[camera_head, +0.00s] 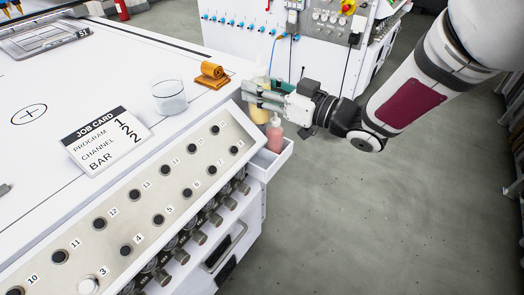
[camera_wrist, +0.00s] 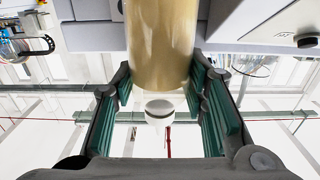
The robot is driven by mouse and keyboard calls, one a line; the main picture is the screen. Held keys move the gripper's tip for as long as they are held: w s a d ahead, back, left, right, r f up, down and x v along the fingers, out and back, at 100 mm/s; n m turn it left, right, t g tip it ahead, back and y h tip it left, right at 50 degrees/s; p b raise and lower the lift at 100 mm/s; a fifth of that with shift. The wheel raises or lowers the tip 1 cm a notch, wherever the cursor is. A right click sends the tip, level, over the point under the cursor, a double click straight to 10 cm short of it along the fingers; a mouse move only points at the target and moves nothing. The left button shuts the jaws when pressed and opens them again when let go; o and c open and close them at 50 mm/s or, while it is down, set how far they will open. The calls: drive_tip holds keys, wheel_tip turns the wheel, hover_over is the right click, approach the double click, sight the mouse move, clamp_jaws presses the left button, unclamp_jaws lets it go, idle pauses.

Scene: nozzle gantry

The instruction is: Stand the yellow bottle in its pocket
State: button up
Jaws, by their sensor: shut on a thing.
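My gripper (camera_head: 264,97) is shut on the yellow bottle (camera_head: 261,112) at the right end of the bench. The bottle is pale yellow and looks upright, partly hidden behind the fingers. In the wrist view the yellow bottle (camera_wrist: 162,45) fills the space between the green finger pads of my gripper (camera_wrist: 162,100), with its white cap (camera_wrist: 159,111) showing. A white tray (camera_head: 275,168) is fixed to the bench's end, and a pink bottle (camera_head: 274,136) stands in it. The yellow bottle is at the tray's far part; its base and the pocket are hidden, so contact cannot be told.
The floor to the right is clear.

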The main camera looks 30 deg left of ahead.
wheel_tip(320, 180, down, 18)
drive_tip(key=b, duration=0.5)
drive_tip(key=shift+r, duration=0.2)
drive_tip(key=shift+f+b, duration=0.15)
drive_tip(key=shift+b, duration=0.15)
drive_tip(key=o, duration=1.1)
drive_tip(key=shift+c, duration=0.2)
drive_tip(key=shift+r, duration=0.2)
drive_tip(key=d+p, duration=0.2)
drive_tip(key=d, duration=1)
drive_tip(key=shift+s+p, duration=0.3)
drive_tip(key=shift+s, duration=0.15)
drive_tip(key=shift+f, duration=0.1)
